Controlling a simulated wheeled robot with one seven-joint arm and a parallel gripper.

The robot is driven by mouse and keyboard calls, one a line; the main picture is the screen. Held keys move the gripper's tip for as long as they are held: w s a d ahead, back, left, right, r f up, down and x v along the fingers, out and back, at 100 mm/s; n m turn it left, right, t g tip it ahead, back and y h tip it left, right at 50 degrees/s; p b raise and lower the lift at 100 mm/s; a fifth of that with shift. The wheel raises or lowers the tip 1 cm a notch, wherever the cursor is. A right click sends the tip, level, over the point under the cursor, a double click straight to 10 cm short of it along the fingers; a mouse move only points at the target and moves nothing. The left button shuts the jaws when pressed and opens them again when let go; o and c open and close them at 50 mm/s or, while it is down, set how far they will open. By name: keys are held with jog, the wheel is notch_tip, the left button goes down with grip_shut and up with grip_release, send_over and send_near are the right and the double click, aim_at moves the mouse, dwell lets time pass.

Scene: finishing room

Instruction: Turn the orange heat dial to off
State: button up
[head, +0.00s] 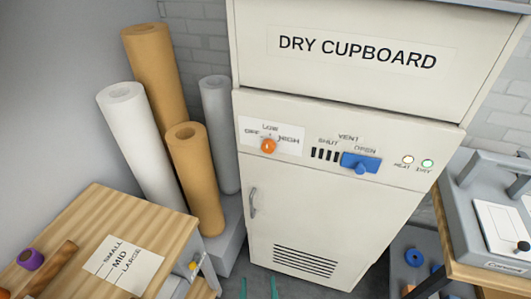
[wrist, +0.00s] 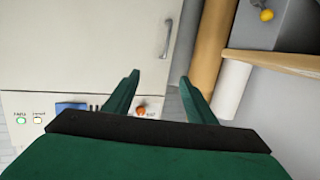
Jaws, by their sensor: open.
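The orange heat dial (head: 268,146) is on the white label plate at the left of the dry cupboard's control panel. OFF is printed at its left, LOW above and HIGH at its right. Its pointer is too small to read surely. My gripper (head: 258,287) shows as two green fingertips at the bottom edge of the head view, below the dial and in front of the cupboard's lower door. In the wrist view my gripper (wrist: 160,76) is open and empty. There the dial (wrist: 141,109) appears small, between the fingers and apart from them.
A blue vent slider (head: 361,163) is right of the dial, beside HEAT and DRY lamps (head: 417,161). A door handle (head: 252,202) sticks out below. Paper rolls (head: 195,175) stand left, behind a wooden-topped cabinet (head: 80,225). A grey press (head: 490,210) stands right.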

jog(key=w+r+m+t+h, duration=0.1)
jog(key=w+r, duration=0.3)
jog(key=w, duration=0.2)
jog(key=w+r+m+h, duration=0.1)
jog(key=w+r, duration=0.3)
jog(key=w, duration=0.2)
jog(key=m+h, duration=0.4)
jog(key=m, duration=0.1)
send_near(267, 149)
jog(key=x, duration=0.8)
jog(key=shift+w+d, duration=0.1)
jog(key=shift+w, duration=0.1)
jog(key=c, duration=1)
jog(key=shift+c, duration=0.2)
